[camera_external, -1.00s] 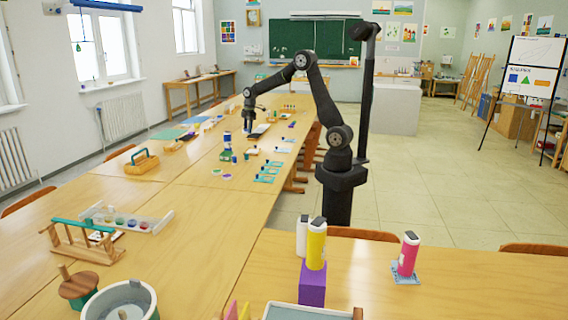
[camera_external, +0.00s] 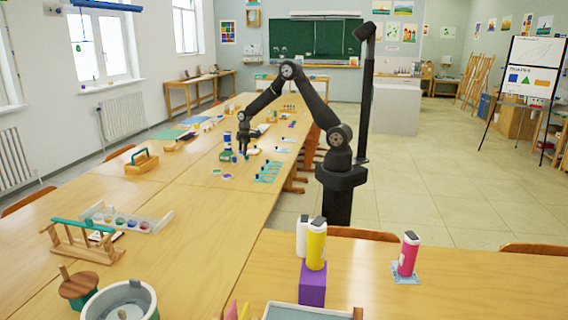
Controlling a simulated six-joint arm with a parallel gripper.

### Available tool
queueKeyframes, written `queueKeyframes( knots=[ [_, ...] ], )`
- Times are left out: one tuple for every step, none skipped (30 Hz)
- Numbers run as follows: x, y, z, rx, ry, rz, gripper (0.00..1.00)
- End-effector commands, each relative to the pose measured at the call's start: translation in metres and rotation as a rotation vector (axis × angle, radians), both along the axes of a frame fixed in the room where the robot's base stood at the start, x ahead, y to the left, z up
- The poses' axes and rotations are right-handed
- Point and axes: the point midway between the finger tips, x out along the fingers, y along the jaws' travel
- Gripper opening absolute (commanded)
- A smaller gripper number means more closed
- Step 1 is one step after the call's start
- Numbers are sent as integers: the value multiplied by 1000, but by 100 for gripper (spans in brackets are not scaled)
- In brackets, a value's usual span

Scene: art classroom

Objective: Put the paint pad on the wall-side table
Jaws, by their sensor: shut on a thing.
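My gripper (camera_external: 243,152) is low over the long row of wooden tables (camera_external: 200,205), beside a blue and green stack (camera_external: 226,147). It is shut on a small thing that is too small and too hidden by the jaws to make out. I cannot tell whether this is the paint pad, and I cannot pick the pad out elsewhere. A wooden wall-side table (camera_external: 198,87) stands against the far left wall, with several small things on it.
Teal cards (camera_external: 268,172) and purple discs (camera_external: 227,177) lie close to my gripper. A wooden carrier (camera_external: 142,163) and a rack of paint jars (camera_external: 127,220) stand further left. Bare tabletop lies in front of the discs. Yellow (camera_external: 316,245) and pink bottles (camera_external: 408,254) stand nearer.

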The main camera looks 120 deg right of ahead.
Motion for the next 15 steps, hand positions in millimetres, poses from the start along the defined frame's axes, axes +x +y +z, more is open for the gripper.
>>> queueKeyframes(
  knots=[
    [14,3,-8,1,1,5,30],
    [20,4,-13,2,2,5,30],
    [29,6,-18,2,1,4,30],
    [36,7,-22,0,1,5,30],
    [42,7,-26,1,1,4,30],
    [50,9,-30,1,1,3,30],
    [55,10,-33,1,1,4,30],
    [59,10,-36,1,1,3,30],
    [64,11,-39,1,1,2,30],
    [67,11,-41,0,1,2,30],
    [69,12,-42,0,1,2,30],
    [72,12,-44,0,0,1,30],
    [73,12,-44,0,0,1,30],
    [74,12,-45,0,0,0,30],
    [74,12,-48,0,1,0,30]
  ],
)
